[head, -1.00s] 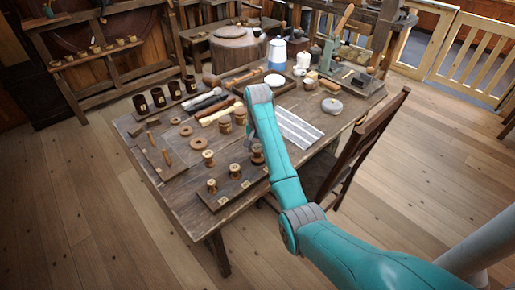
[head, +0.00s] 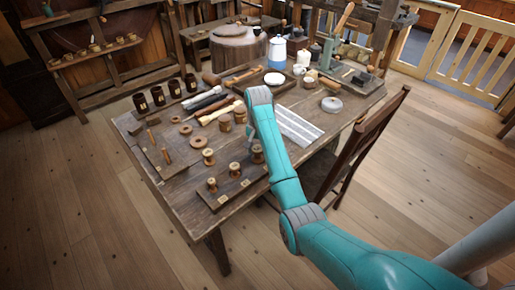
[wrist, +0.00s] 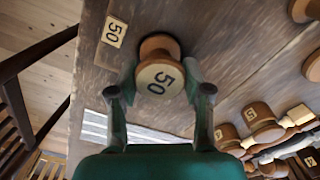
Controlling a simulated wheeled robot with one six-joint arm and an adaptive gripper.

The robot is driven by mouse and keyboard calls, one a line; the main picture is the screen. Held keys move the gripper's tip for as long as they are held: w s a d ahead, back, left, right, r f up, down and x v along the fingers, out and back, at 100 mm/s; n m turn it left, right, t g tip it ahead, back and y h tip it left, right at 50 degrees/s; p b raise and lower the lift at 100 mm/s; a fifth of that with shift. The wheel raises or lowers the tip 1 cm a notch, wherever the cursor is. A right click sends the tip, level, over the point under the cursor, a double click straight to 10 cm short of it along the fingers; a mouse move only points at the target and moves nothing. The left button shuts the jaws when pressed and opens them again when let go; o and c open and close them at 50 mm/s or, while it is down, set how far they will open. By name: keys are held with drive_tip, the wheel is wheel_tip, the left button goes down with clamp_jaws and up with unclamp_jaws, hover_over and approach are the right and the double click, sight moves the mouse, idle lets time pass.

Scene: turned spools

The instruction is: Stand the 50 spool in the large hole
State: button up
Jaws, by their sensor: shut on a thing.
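The 50 spool (wrist: 158,82) is a turned wooden spool with "50" on its pale top, in the middle of the wrist view. My gripper (wrist: 160,90) has one finger on each side of it and is shut on it. In the head view my arm hides most of the gripper, and a darker spool (head: 257,154) shows just beside the arm. A 50 label (wrist: 114,31) lies on the dark board (wrist: 140,12) near the held spool. I cannot make out the large hole in either view.
Two smaller spools (head: 234,169) (head: 212,184) stand on the labelled board (head: 222,197) at the table's front edge. Another spool (head: 208,157) stands behind them. Several dark labelled cups (head: 157,96) line the back left. A chair (head: 365,145) stands against the right side.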

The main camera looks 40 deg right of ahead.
drive_tip(key=shift+f, duration=0.3)
idle(0.8)
drive_tip(key=o, duration=1.6)
drive_tip(key=shift+o, duration=0.2)
drive_tip(key=shift+w, duration=0.1)
